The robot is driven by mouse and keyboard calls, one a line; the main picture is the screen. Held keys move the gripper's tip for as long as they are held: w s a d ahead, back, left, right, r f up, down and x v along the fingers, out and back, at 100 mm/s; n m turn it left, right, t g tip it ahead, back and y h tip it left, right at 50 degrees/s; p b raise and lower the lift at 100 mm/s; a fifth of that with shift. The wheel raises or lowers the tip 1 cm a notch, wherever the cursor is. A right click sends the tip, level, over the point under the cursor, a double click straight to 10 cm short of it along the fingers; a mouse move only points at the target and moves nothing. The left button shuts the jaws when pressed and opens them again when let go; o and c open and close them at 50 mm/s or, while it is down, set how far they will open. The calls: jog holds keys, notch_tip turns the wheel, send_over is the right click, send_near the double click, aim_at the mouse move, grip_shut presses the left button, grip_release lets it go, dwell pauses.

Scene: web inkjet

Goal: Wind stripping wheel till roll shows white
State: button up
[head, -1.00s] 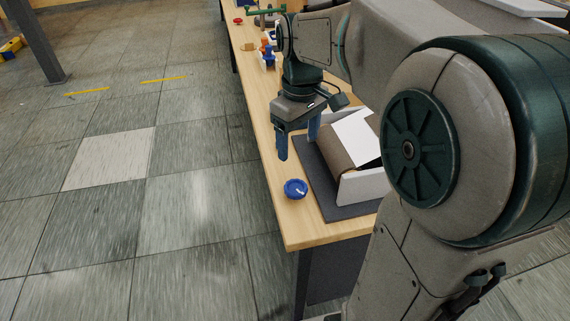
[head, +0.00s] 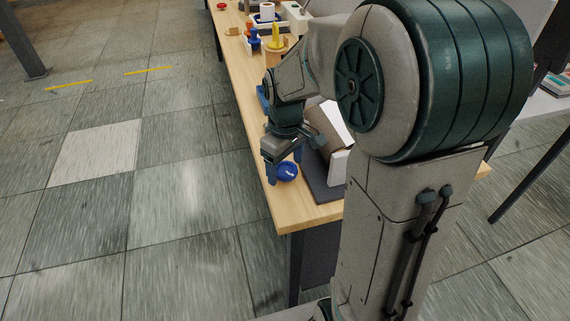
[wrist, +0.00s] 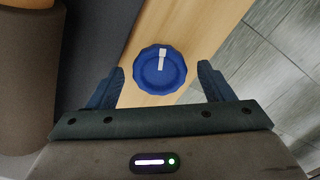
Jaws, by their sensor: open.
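The stripping wheel, a round blue knob with a scalloped rim and a white mark (wrist: 161,69), stands near the front corner of the wooden bench; it also shows in the head view (head: 287,171). My gripper (wrist: 161,82) is open, with one blue finger on each side of the knob in the wrist view. I cannot tell whether the fingers are level with it. The roll (head: 322,127) is brown on its visible side and sits in a pale-walled unit beside the knob, partly hidden by my arm. Its brown curved side also shows in the wrist view (wrist: 27,75).
A dark mat (head: 322,185) lies under the unit on the wooden bench (head: 290,213). Farther back on the bench are a yellow object (head: 275,40), a white roll (head: 267,12) and small blue and orange items. Tiled floor lies open to the left.

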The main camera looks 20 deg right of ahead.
jog(key=c, duration=1)
jog(key=shift+o, duration=0.2)
jog(key=shift+m, duration=0.4)
jog(key=m, duration=0.2)
jog(key=shift+m+p, duration=0.3)
jog(key=shift+m, duration=0.1)
jog(key=m, duration=0.3)
jog(key=shift+m, duration=0.3)
jog(key=m+p, duration=0.1)
jog(key=m, duration=0.5)
jog(key=shift+m, duration=0.3)
